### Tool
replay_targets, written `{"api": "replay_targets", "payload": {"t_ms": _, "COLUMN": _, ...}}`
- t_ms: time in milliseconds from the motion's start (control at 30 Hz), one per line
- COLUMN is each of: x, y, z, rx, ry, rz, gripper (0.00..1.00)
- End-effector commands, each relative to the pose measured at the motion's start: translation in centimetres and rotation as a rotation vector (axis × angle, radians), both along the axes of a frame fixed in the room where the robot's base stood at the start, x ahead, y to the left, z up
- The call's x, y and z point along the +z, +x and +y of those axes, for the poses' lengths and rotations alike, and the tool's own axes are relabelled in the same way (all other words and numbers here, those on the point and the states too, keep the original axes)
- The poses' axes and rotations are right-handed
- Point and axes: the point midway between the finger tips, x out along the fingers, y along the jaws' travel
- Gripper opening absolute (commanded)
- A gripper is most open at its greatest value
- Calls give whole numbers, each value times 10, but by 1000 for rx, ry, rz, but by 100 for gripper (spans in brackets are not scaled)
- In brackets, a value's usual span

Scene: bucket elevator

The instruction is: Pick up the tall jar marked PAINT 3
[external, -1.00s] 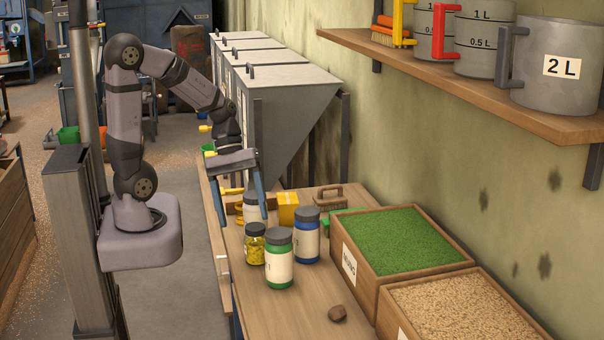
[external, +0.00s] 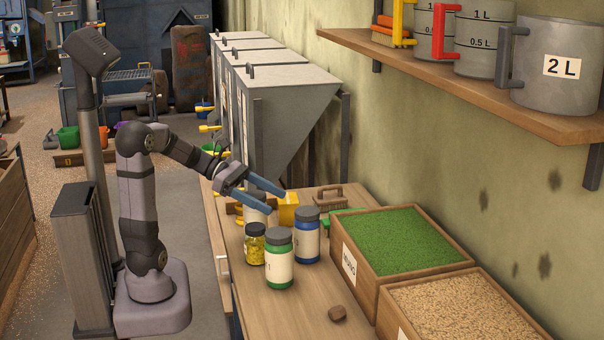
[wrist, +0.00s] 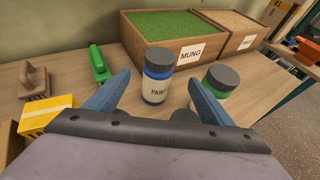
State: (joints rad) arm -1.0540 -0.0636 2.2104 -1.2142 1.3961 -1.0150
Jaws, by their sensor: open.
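A blue jar (external: 307,236) with a dark lid stands upright on the bench; in the wrist view its label (wrist: 157,91) reads PAINT, its number not legible. A green jar (external: 279,260) stands to its left, its label ending in 1; the wrist view shows it (wrist: 222,79) at right. A whitish jar (external: 255,213) stands farther back, its top partly hidden by my gripper. I cannot read a 3 on any jar. My gripper (external: 276,201) is open and empty, tilted down to the right above the jars. In the wrist view the blue jar appears between its fingers (wrist: 158,77), beyond the tips.
A small jar with yellow contents (external: 255,246) stands left of the green jar. A yellow box (external: 288,208), a brush (external: 328,198) and a green object (wrist: 99,64) lie behind. The MUNG box (external: 349,264) borders the right.

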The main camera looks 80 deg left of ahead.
Motion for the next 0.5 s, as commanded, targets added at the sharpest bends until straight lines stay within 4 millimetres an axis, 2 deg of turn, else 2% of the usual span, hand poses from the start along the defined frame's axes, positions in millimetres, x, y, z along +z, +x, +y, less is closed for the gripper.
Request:
{"api": "replay_targets", "payload": {"t_ms": 267, "x": -4, "y": 10, "z": -7, "rx": -2, "ry": -3, "rz": -1, "gripper": 75}}
{"api": "replay_targets", "payload": {"t_ms": 500, "x": -18, "y": 37, "z": -24, "rx": -4, "ry": -2, "rz": 0, "gripper": 75}}
